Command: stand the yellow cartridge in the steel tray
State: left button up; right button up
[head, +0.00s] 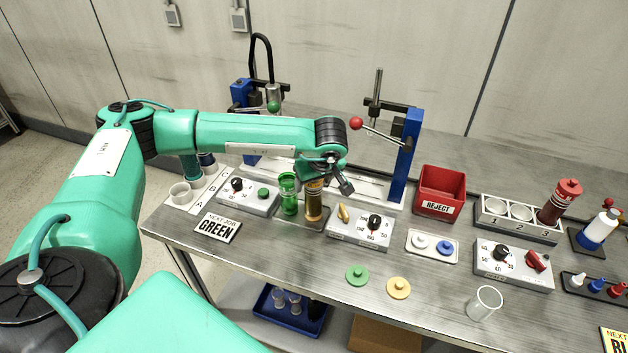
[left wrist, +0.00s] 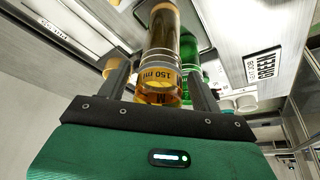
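The yellow cartridge (head: 314,204) is a clear amber cylinder. It stands upright in the steel tray (head: 294,222), right of the green cartridge (head: 288,194). My left gripper (head: 332,184) is around its upper part. In the left wrist view the cartridge (left wrist: 161,60), marked 150 ml, lies between the two fingers, with a narrow gap showing on each side. The gripper looks open. The cartridge's top is partly hidden by the gripper in the head view. My right gripper is not in view.
Control boxes with knobs flank the tray: one at left (head: 247,196), one at right (head: 361,229). Behind is a blue press stand (head: 406,160) with a red-knobbed lever. A red reject bin (head: 440,192) stands further right. The front of the bench is mostly clear around two coloured discs.

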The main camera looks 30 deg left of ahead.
pick_arm(q)
jog(key=shift+r, duration=0.1)
jog(key=shift+r, duration=0.2)
jog(key=shift+s+d+r, duration=0.1)
jog(key=shift+d+r, duration=0.1)
jog(key=shift+r, duration=0.1)
jog(key=b+v, duration=0.3)
jog(key=v, duration=0.8)
